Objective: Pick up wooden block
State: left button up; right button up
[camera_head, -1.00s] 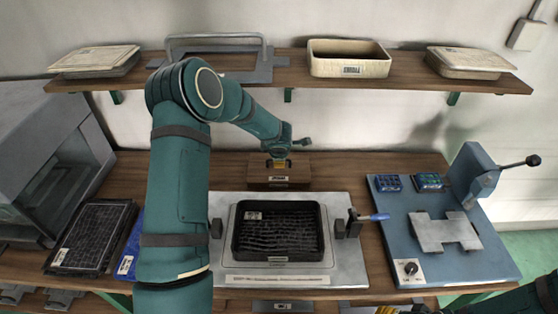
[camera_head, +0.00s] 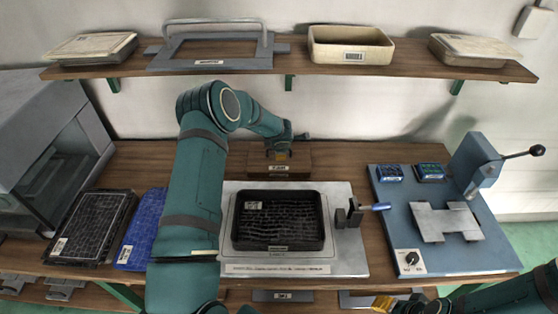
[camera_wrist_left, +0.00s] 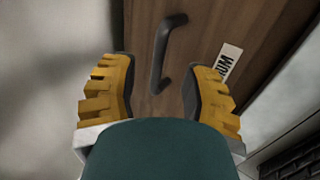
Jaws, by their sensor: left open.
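The wooden block (camera_head: 301,161) stands at the back of the workbench below the shelf, with a white label on its front. In the left wrist view, the brown wooden block (camera_wrist_left: 203,28) fills the middle and has a dark handle (camera_wrist_left: 160,60) on its face. My left gripper (camera_head: 277,153) is at the block in the head view. In the wrist view my left gripper (camera_wrist_left: 160,88) is open, its yellow fingers on either side of the handle's near end. Contact cannot be told. My right gripper (camera_head: 400,302) is at the bottom edge, partly cut off, with some yellow showing.
A black tray (camera_head: 235,240) sits on a metal plate (camera_head: 345,255) in front of the block. A blue press fixture (camera_head: 455,258) stands at right. A dark panel (camera_head: 92,232) and a blue panel (camera_head: 140,235) lie at left. The shelf (camera_head: 290,68) overhead holds several containers.

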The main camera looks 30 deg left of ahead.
pick_arm(q)
jog(key=x, duration=0.3)
jog(key=shift+w+f, duration=0.3)
jog(key=shift+w, duration=0.05)
jog(key=shift+c, duration=0.4)
grip_shut()
jog(key=shift+r, duration=0.1)
